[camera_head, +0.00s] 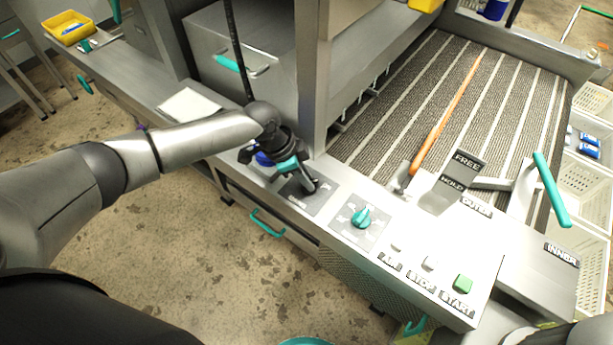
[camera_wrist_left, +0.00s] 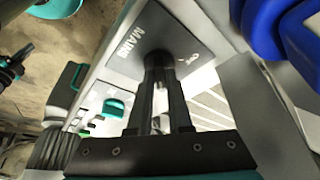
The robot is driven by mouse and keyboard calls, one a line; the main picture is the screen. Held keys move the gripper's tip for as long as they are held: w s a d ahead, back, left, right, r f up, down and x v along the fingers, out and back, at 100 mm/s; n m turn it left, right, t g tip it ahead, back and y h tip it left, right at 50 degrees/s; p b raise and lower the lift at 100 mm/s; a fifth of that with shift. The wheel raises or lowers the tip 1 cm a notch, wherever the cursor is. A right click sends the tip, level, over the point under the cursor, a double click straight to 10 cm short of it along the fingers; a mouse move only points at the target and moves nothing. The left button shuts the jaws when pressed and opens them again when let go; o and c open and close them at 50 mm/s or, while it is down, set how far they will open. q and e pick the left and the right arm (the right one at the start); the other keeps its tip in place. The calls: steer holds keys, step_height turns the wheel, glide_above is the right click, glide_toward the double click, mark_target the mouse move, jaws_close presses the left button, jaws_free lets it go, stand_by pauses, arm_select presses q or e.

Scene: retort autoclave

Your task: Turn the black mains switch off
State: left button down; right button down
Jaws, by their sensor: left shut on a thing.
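The black mains switch (camera_wrist_left: 157,62) sits on a grey plate marked MAINS (camera_wrist_left: 190,42) in the left wrist view. My left gripper (camera_wrist_left: 160,78) is shut on the switch, with a finger along each side. In the head view my left gripper (camera_head: 308,187) reaches down onto the same grey plate (camera_head: 298,200) on the steel console. The fingers largely hide the switch there, so its exact setting is hard to tell. My right gripper is out of view.
A teal knob (camera_head: 363,217) stands on the plate to the right of the mains plate. Further right are a green START button (camera_head: 463,284) and a teal-handled lever (camera_head: 551,190). A blue object (camera_head: 263,159) is close beside my left gripper. A slatted conveyor (camera_head: 440,95) lies behind.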

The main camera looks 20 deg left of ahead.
arm_select(q)
steer(key=shift+r+p, duration=0.1)
steer(key=shift+p, duration=0.3)
steer(key=n+p, duration=0.2)
steer(key=p, duration=0.1)
steer(key=n+t+y+p, duration=0.1)
steer(key=n+p, duration=0.2)
steer(key=p, duration=0.1)
steer(key=n+t+y+p, duration=0.1)
steer(key=n+p, duration=0.2)
steer(key=shift+s+d+r, duration=0.1)
steer(key=shift+s+d, duration=0.15)
steer(key=shift+d, duration=0.05)
steer(key=shift+n+y+p, duration=0.3)
steer(key=shift+n+p, duration=0.3)
steer(key=shift+n, duration=0.1)
steer(key=shift+n+t+y+p, duration=0.3)
steer(key=shift+n+p, duration=0.3)
steer(key=shift+n, duration=0.3)
steer(key=shift+d+n+y+p, duration=0.15)
steer(key=shift+n+y+p, duration=0.2)
steer(key=shift+n, duration=0.55)
steer(key=shift+f+n+y, duration=0.2)
steer(key=shift+n+y, duration=0.25)
steer(key=shift+n, duration=0.75)
steer(key=shift+n+y, duration=0.5)
steer(key=shift+n, duration=0.8)
steer(key=shift+w, duration=0.1)
